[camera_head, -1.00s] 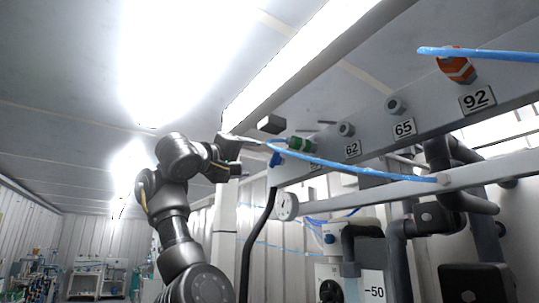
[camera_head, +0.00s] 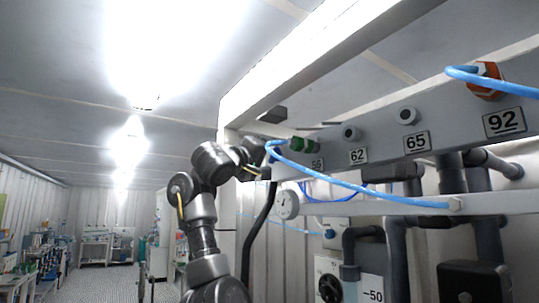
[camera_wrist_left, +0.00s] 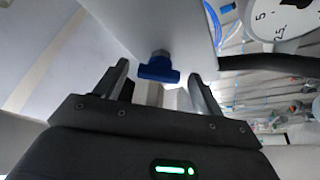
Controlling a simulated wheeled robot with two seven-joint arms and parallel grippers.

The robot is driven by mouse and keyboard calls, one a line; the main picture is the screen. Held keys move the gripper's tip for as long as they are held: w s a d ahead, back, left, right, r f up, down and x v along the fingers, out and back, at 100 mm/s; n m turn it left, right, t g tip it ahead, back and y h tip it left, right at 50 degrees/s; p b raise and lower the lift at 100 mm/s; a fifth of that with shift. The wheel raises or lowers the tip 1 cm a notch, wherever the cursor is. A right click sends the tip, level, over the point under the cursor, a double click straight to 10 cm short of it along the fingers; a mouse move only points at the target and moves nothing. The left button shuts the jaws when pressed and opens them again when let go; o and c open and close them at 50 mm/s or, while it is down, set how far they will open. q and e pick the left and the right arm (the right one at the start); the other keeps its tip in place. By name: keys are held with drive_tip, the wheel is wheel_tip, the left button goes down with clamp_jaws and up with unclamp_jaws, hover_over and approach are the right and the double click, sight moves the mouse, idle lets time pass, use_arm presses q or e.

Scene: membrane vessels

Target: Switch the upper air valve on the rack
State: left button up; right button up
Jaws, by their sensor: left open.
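A blue valve handle (camera_wrist_left: 158,68) sits on a grey fitting under the rack's pale beam in the left wrist view. My left gripper (camera_wrist_left: 160,82) is open, one finger on each side of the handle's line. The handle appears just beyond and between the fingertips; I cannot tell any contact. In the head view my left gripper (camera_head: 262,165) is at the left end of the numbered rack beam (camera_head: 380,135), where the handle is hard to make out behind it and the blue hose. My right gripper is not in view.
A blue hose (camera_head: 350,184) runs across the front. A round gauge (camera_head: 287,204), a black hose (camera_head: 259,235) and grey pipes (camera_head: 398,255) are below. The room is open at left.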

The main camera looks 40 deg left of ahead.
use_arm(q)
drive_tip(key=c, duration=1)
drive_tip(key=shift+f+m+h+b, duration=0.2)
drive_tip(key=shift+m+h+b, duration=0.2)
drive_tip(key=shift+m+b, duration=0.4)
drive_tip(key=shift+o, duration=0.2)
drive_tip(key=m+t+h+b, duration=0.1)
drive_tip(key=m, duration=0.2)
drive_tip(key=shift+a, duration=0.15)
drive_tip(key=m+h, duration=0.2)
drive_tip(key=m, duration=0.1)
drive_tip(key=shift+a+r+m, duration=0.1)
drive_tip(key=shift+m, duration=0.3)
drive_tip(key=shift+c, duration=0.2)
drive_tip(key=shift+m+g+h+p, duration=0.35)
drive_tip(key=shift+m+h, duration=1.05)
drive_tip(key=shift+m, duration=1.1)
drive_tip(key=shift+o, duration=0.2)
drive_tip(key=shift+c, duration=0.2)
drive_tip(key=o, duration=1)
drive_tip(key=shift+w, duration=0.1)
